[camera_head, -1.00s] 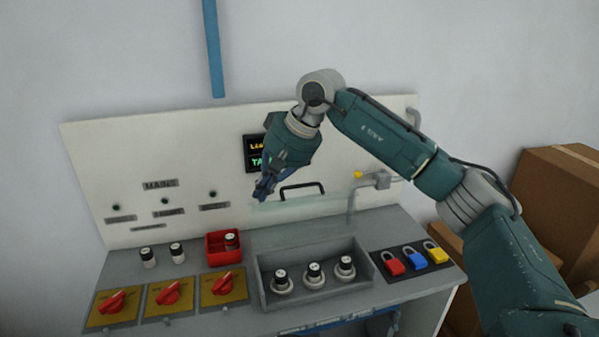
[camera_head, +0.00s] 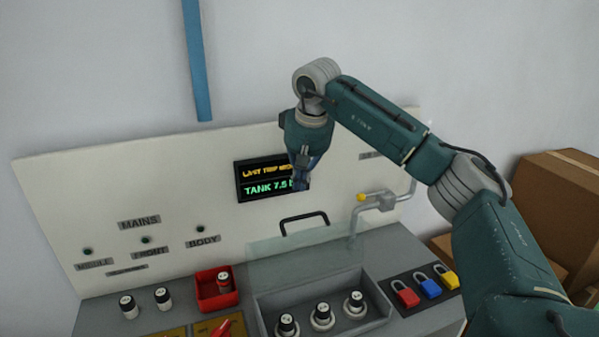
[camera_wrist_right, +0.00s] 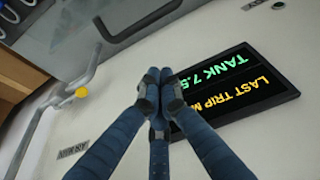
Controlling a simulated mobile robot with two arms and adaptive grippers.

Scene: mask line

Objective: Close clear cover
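The clear cover (camera_head: 290,243) stands raised behind the grey fuse box (camera_head: 268,315), with a black handle (camera_head: 304,219) along its top edge. My right gripper (camera_head: 300,186) hangs above the handle, in front of the lit display, apart from the cover. In the right wrist view its blue fingers meet at the tips (camera_wrist_right: 160,90) with nothing between them, and the dark handle (camera_wrist_right: 135,32) shows beyond them at the top. My left gripper is not in view.
The display (camera_head: 262,178) is on the white back panel. A grey bent pipe with a yellow knob (camera_head: 361,197) stands right of the cover. Padlocks (camera_head: 430,288) lie on the right, a red bin (camera_head: 205,290) on the left. Several black-and-white fuses (camera_head: 322,316) stand in the box.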

